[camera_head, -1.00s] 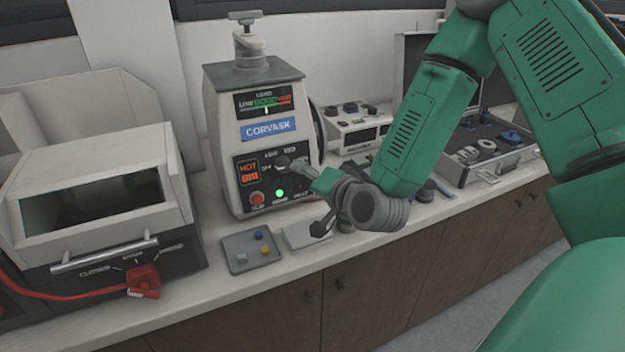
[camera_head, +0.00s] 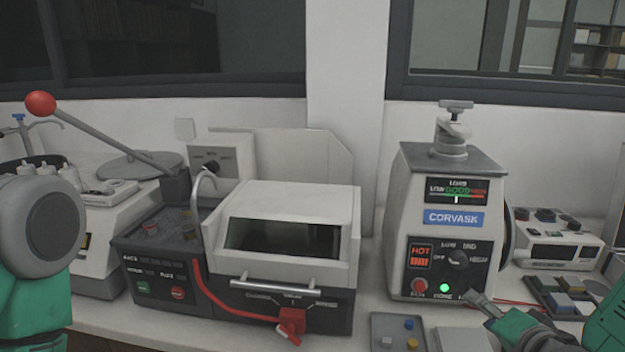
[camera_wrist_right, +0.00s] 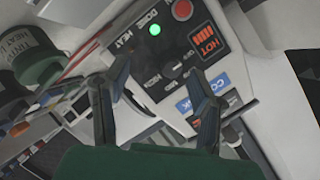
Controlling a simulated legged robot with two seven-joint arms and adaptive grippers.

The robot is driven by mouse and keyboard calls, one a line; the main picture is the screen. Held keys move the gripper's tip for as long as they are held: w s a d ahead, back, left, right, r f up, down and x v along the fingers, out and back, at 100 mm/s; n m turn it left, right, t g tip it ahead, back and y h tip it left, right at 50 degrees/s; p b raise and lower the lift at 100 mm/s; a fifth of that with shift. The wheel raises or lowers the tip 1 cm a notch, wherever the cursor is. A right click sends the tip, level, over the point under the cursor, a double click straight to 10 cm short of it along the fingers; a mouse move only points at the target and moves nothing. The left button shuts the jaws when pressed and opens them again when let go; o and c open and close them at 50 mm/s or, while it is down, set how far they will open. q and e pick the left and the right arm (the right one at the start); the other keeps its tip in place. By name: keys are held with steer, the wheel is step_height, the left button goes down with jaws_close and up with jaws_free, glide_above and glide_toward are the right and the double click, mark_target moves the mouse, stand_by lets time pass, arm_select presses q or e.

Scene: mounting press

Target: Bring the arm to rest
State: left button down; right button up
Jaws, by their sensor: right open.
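My right gripper (camera_head: 472,298) is at the lower right of the head view, low in front of the Corvask mounting press (camera_head: 398,200). In the wrist view its two fingers are apart, with nothing held between them (camera_wrist_right: 160,85). Beyond them the press panel shows a lit green light (camera_wrist_right: 155,29), a red button (camera_wrist_right: 183,9) and a HOT display (camera_wrist_right: 204,42). The dial (camera_head: 458,258) is above the gripper in the head view. The load gauge (camera_head: 457,190) has its mark in the green part. Part of my left arm shows at the left edge; its gripper is out of view.
A grey tray (camera_head: 397,345) with small blocks lies at the bottom. Left of the press stands a hooded machine (camera_head: 290,205) with a front handle and red cable. A lever with a red ball (camera_head: 40,103) rises at far left. A small instrument (camera_head: 555,240) stands at right.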

steer(key=s+a+f+n+g+y+b, duration=0.1)
steer(key=s+a+f+n+g+b, duration=0.15)
steer(key=s+f, duration=0.4)
steer(key=s+a+f+n+g+b, duration=0.1)
steer(key=s+a+f+n+g, duration=0.25)
steer(key=f, duration=0.65)
steer(key=s+f+n+g+b, duration=0.1)
steer(key=s+f+n+g, duration=0.1)
steer(key=s+f, duration=0.4)
steer(key=s+f+n+g+b, duration=0.1)
steer(key=s+f+n+g, duration=0.2)
steer(key=s+f, duration=0.3)
steer(key=s+g, duration=0.1)
steer(key=s, duration=0.3)
steer(key=shift+s+a+n+g+h, duration=0.25)
steer(key=shift+a+n+g+h, duration=0.05)
steer(key=shift+a+g, duration=0.1)
